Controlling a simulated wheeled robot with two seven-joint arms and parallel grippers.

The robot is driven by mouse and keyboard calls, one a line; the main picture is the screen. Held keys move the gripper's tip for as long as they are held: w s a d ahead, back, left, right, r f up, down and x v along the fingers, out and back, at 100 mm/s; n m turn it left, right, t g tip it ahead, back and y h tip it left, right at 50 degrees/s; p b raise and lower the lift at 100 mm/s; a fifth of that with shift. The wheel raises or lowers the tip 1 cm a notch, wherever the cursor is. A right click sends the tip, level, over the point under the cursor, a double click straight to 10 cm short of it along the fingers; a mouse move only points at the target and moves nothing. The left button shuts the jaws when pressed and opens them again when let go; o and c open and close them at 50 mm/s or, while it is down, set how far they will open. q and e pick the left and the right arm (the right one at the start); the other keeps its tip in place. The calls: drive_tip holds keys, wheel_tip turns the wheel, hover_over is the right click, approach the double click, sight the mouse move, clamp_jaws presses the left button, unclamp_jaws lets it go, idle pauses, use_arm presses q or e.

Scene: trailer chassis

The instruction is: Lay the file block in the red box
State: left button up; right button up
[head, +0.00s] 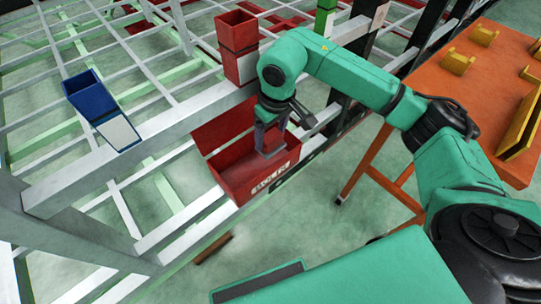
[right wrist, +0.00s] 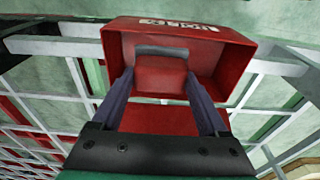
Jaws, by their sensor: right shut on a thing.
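The red box (head: 239,184) is open-topped, with a white label on its front, and sits at the frame's rail in the middle of the head view. It also shows in the right wrist view (right wrist: 232,50). My right gripper (head: 270,150) points down into the box opening. In the right wrist view its two fingers (right wrist: 160,82) are shut on a small red block with a grey strip along one edge, which looks like the file block (right wrist: 160,74). The block is over or inside the box; whether it touches the floor is hidden. My left gripper is not in view.
A blue bin (head: 88,96) and another red bin (head: 238,32) stand on the white lattice frame (head: 140,150). A green bin (head: 325,18) is behind my right arm. An orange table (head: 475,90) with yellow parts is at right. Floor shows between the bars.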

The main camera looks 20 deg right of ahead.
wheel_tip(320, 180, down, 11)
drive_tip(key=shift+s+r, duration=0.1)
drive_tip(key=shift+s, duration=0.05)
drive_tip(key=shift+w+f, duration=0.2)
drive_tip(key=shift+f, duration=0.2)
drive_tip(key=o, duration=1.1)
drive_tip(key=r, duration=0.4)
drive_tip(key=s+r, duration=0.1)
drive_tip(key=r, duration=0.7)
drive_tip(key=shift+s+d, duration=0.2)
drive_tip(key=shift+d, duration=0.1)
